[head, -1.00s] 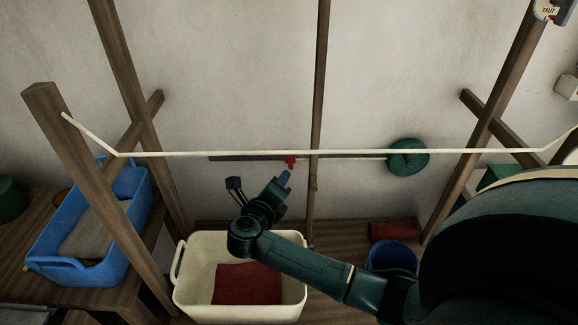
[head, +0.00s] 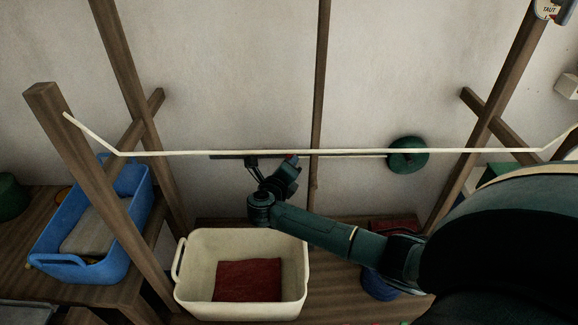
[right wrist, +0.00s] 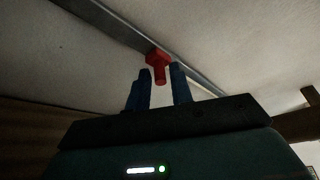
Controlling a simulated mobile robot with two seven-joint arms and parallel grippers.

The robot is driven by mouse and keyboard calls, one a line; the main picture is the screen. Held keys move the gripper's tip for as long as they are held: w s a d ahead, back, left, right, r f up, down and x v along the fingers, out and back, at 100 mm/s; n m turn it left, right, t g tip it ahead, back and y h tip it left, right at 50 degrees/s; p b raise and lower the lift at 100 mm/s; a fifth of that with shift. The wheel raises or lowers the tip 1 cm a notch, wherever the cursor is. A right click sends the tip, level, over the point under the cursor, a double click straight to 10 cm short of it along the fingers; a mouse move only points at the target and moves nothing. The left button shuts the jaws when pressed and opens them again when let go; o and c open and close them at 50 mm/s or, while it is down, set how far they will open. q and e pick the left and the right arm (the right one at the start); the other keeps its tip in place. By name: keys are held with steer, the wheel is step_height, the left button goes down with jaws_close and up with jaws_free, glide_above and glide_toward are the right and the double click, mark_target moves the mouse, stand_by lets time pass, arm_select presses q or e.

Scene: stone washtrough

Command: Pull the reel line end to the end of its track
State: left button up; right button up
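The red line end (head: 291,157) sits on the grey track (head: 228,157) on the back wall. In the head view my gripper mostly hides it. The round green reel (head: 407,155) is at the track's right end. My right gripper (head: 272,167) is up at the track. In the right wrist view the red line end (right wrist: 158,63) hangs from the track (right wrist: 115,28), ahead of and between the blue fingertips of my open right gripper (right wrist: 161,75). I cannot tell whether they touch it. My left gripper is not in view.
A pale cord (head: 220,153) spans between wooden posts in front of the track. Below stands a cream tub (head: 200,250) with a red cloth (head: 248,281). A blue basket (head: 78,265) is at the left. A blue bucket (head: 378,287) is partly behind my arm.

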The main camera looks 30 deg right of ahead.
jaws_close()
